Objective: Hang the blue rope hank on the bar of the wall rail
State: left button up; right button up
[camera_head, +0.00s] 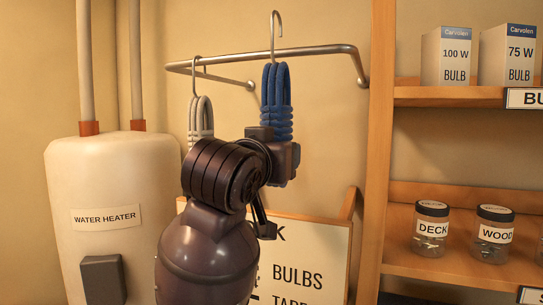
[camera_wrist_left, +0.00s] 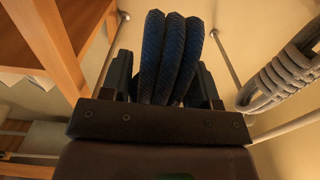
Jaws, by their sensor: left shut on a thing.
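The blue rope hank (camera_head: 276,92) is upright, with its metal hook (camera_head: 272,32) rising above it. The hook's curved top and tip appear above the bar (camera_head: 320,50) of the wall rail, and its shank crosses the bar in the picture. I cannot tell whether the hook is in front of the bar or over it. My left gripper (camera_head: 277,150) is shut on the hank's lower part, which it partly hides. In the left wrist view the blue strands (camera_wrist_left: 165,60) stand between the fingers (camera_wrist_left: 164,85). My right gripper is not in view.
A grey rope hank (camera_head: 200,118) hangs by its hook on the bar's left part; it also shows in the wrist view (camera_wrist_left: 285,75). A wooden shelf (camera_head: 440,97) with boxes and jars stands right. A water heater (camera_head: 110,180) is left, and a sign board (camera_head: 310,250) is below.

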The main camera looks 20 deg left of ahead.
pick_arm(q)
jog(key=shift+w+d+f+b, duration=0.1)
jog(key=shift+w+f+b, duration=0.4)
jog(key=shift+w+f, duration=0.55)
jog(key=shift+w+f+b, duration=0.45)
jog(key=shift+w+f, duration=0.4)
jog(key=shift+w, duration=0.3)
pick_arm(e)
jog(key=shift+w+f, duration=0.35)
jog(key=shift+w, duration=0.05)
pick_arm(q)
jog(key=o, duration=1.1)
jog(key=shift+o, duration=0.2)
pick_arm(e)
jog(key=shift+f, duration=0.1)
